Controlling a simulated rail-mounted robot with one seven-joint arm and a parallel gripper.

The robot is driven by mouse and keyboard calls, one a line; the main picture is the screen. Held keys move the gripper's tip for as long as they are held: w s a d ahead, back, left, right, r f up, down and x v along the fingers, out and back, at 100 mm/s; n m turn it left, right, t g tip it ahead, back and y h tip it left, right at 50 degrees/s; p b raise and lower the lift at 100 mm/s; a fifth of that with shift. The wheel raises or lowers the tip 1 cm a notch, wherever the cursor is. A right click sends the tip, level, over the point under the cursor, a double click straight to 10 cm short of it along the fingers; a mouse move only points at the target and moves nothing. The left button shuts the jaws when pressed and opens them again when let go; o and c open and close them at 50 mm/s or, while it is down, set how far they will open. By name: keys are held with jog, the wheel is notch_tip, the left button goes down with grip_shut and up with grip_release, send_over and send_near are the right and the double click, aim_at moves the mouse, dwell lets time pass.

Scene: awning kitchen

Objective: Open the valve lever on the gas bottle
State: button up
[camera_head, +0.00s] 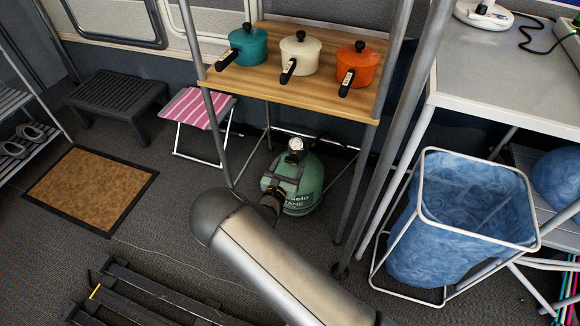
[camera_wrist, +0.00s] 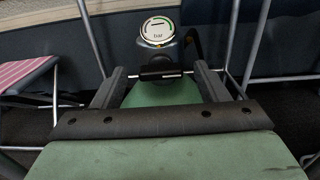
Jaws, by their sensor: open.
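The green gas bottle (camera_head: 303,194) stands on the floor under the wooden shelf, with a round pressure gauge (camera_head: 295,144) on top. In the wrist view the gauge (camera_wrist: 157,31) faces me, marked "bar". Below it a dark lever (camera_wrist: 161,73) lies crosswise at the valve, with the green bottle top (camera_wrist: 150,94) behind and beneath. My gripper (camera_wrist: 160,78) is open, its two fingers on either side of the valve, near the ends of the lever. I cannot tell whether they touch it. In the head view my gripper (camera_head: 284,180) is at the bottle, partly hidden by my arm.
A wooden shelf (camera_head: 300,77) with teal, cream and orange pots stands over the bottle. Its metal legs and a grey pole (camera_head: 402,125) stand close around it. A blue bag in a frame (camera_head: 455,205) is at right; a pink striped stool (camera_head: 198,108) is at left.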

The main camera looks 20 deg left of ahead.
jog(key=shift+w, duration=0.75)
jog(key=c, duration=1)
